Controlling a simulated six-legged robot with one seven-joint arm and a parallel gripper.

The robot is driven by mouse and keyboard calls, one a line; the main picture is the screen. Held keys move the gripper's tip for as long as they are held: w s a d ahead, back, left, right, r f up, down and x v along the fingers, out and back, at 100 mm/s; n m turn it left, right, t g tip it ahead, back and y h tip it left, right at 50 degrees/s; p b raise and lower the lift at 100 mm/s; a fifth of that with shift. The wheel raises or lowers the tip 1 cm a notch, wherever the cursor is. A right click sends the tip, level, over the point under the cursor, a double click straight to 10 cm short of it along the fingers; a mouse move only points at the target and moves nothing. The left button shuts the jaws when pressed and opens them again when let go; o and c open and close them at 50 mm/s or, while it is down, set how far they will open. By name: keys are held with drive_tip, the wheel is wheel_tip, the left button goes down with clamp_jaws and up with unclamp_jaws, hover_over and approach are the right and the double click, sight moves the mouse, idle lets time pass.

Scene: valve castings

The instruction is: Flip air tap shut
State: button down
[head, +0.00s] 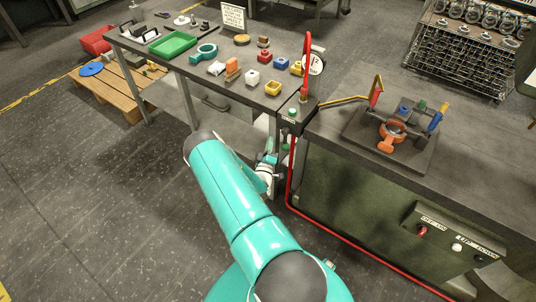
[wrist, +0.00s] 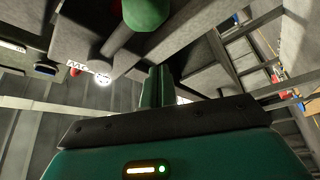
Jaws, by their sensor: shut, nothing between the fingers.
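I cannot single out the air tap with certainty. A red air line (head: 289,185) climbs the bench corner to a small post box with a green-topped knob (head: 292,112). Above it stand a red upright (head: 307,50) and a round white gauge (head: 315,64). A yellow bar (head: 343,100) reaches right from the post. My gripper (head: 270,160) is low in front of the bench corner, below the box; its fingertips are hard to make out there. In the wrist view my gripper (wrist: 156,84) has its fingers together and empty. A rounded green part (wrist: 147,11) is close beyond them, its identity unclear.
The right bench carries a dark plate with an orange casting (head: 393,129) and a red-handled clamp (head: 376,91). A control panel (head: 455,238) is on its front. The left table holds a green tray (head: 173,44) and small parts. Open floor lies to the left.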

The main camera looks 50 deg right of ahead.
drive_tip(key=shift+s+d+f, duration=0.45)
drive_tip(key=shift+s+d, duration=0.1)
drive_tip(key=shift+s, duration=0.1)
drive_tip(key=shift+s+d+f, duration=0.4)
drive_tip(key=shift+s+d, duration=0.15)
drive_tip(key=shift+s, duration=0.05)
